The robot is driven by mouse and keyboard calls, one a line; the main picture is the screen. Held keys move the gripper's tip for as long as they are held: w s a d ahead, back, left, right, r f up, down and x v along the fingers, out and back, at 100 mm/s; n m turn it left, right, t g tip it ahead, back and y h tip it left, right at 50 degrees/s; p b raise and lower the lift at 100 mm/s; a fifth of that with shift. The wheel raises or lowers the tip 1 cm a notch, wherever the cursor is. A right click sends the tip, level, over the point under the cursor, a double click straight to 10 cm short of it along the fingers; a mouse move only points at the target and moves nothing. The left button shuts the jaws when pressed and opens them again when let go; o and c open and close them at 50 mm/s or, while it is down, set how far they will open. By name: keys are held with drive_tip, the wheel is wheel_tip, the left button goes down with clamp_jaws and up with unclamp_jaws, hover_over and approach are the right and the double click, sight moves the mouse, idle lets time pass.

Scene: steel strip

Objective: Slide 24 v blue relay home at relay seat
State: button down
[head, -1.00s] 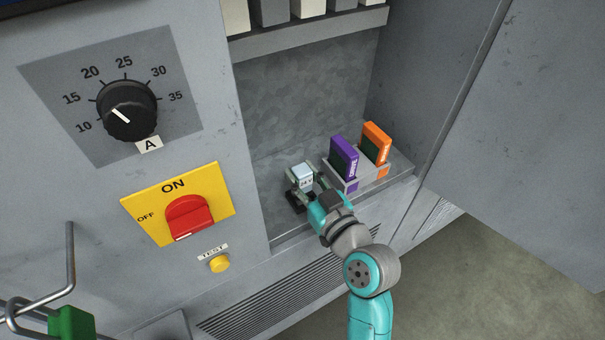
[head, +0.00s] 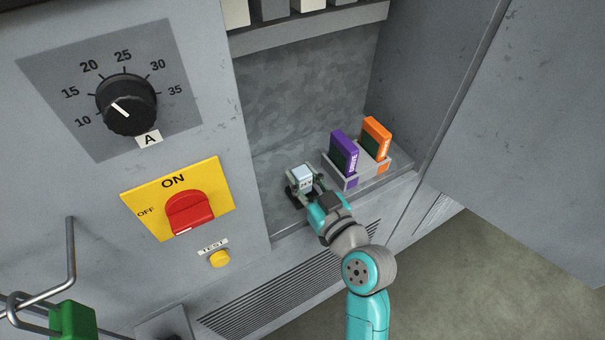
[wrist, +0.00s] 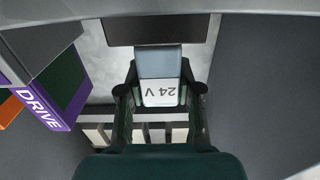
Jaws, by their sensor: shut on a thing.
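The relay (wrist: 160,66), a pale blue block with a white "24 V" label, is between the fingers of my gripper (wrist: 160,92) in the wrist view. The gripper is shut on it. In the head view the relay (head: 303,176) shows at the end of my gripper (head: 303,185), low in the cabinet recess. A dark block (head: 296,197) lies just under and beside the relay; it may be the relay seat. In the wrist view a dark block (wrist: 153,31) meets the relay's far end. I cannot tell how deep the relay sits in it.
A grey rack (head: 349,182) holding a purple module (head: 343,153) and an orange module (head: 376,140) stands close right of my gripper. The red ON/OFF switch (head: 189,212) and yellow TEST button (head: 220,259) are on the panel left. The cabinet's side wall bounds the right.

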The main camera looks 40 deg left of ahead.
drive_tip(key=shift+f, duration=0.55)
drive_tip(key=c, duration=0.7)
unclamp_jaws()
drive_tip(key=v, duration=1.2)
